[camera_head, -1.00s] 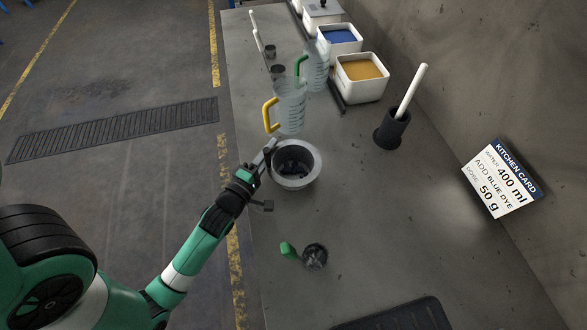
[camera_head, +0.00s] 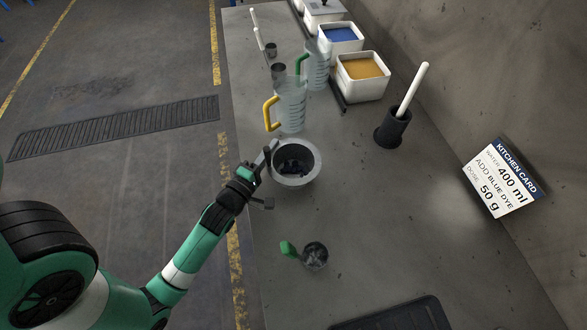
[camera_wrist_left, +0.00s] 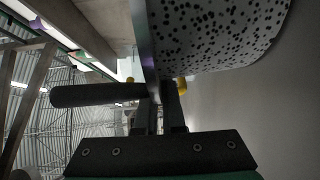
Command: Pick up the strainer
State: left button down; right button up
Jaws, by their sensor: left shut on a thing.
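The strainer looks like a round grey bowl (camera_head: 312,178) with a broad rim and a dark interior, left of the table's middle in the head view. In the left wrist view its pale wall (camera_wrist_left: 215,35), dotted with black holes, fills the upper right. My left gripper (camera_head: 262,165) is at the strainer's left side, shut on it near a dark bar-like handle (camera_wrist_left: 85,95). The fingertips are partly hidden, so the exact contact is unclear. Dark shapes show inside the strainer; I cannot tell what they are. My right gripper is not in view.
A jug with a yellow handle (camera_head: 291,104) stands just behind the strainer. A green-handled jug (camera_head: 318,66) and tubs of orange (camera_head: 362,87) and blue powder (camera_head: 341,39) stand farther back. A small green-handled vessel (camera_head: 315,257) is in front. The table right of the strainer is clear.

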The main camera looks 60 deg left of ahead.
pick_arm(q)
jog(key=shift+r, duration=0.15)
dwell(0.6)
notch_tip(320, 180, up, 10)
jog(key=p, duration=0.4)
jog(key=shift+p, duration=0.35)
jog(key=w+d+r+m+t+h+p, duration=0.1)
jog(key=d+r+m+h+p, duration=0.2)
jog(key=d+p, duration=0.7)
jog(key=d+r+m+t+h+p, duration=0.2)
jog(key=d+r+h+p, duration=0.5)
jog(key=p, duration=1.4)
jog(key=d+r+m, duration=0.1)
jog(key=d+r, duration=0.3)
jog(key=r, duration=0.1)
jog(key=shift+w+d+m, duration=0.3)
jog(key=shift+w+m, duration=0.1)
jog(key=shift+r, duration=0.1)
